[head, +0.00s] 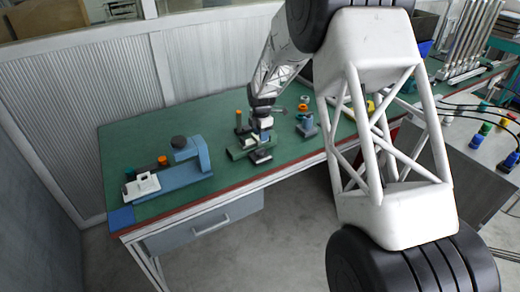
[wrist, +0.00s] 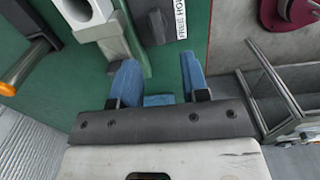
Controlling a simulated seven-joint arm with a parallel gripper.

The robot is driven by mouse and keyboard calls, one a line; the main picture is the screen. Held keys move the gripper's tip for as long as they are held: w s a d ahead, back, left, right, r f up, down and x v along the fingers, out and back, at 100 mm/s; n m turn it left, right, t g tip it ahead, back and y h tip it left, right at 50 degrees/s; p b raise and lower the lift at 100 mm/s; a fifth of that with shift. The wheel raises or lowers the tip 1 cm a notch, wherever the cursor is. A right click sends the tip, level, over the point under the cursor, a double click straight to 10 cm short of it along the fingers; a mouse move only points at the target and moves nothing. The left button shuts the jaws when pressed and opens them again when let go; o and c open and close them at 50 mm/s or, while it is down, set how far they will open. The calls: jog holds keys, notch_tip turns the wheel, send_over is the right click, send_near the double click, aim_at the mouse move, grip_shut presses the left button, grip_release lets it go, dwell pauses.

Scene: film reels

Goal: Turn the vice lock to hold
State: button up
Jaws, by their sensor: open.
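The vice (head: 238,153) is a grey-green block on the green bench, under the end of my arm in the head view. In the wrist view its grey-green body (wrist: 119,38) lies at the upper middle. A white label (wrist: 180,20) reads "FREE" and the start of "HO"; the rest is cut off by the frame. A dark part (wrist: 150,22), possibly the lock, sits just left of the label. My gripper (wrist: 158,78) has its two blue fingers apart with nothing held between them. The fingers point towards the dark part and label. The lock's setting cannot be told.
A blue device (head: 183,178) with a white part stands on the bench to the left. The bench (head: 140,143) is clear at the back left.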

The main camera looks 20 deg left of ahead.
aim_at(260, 150)
jog(key=shift+a+f, duration=0.25)
jog(key=shift+f, duration=0.05)
jog(key=shift+f, duration=0.15)
jog(key=shift+f, duration=3.75)
grip_shut()
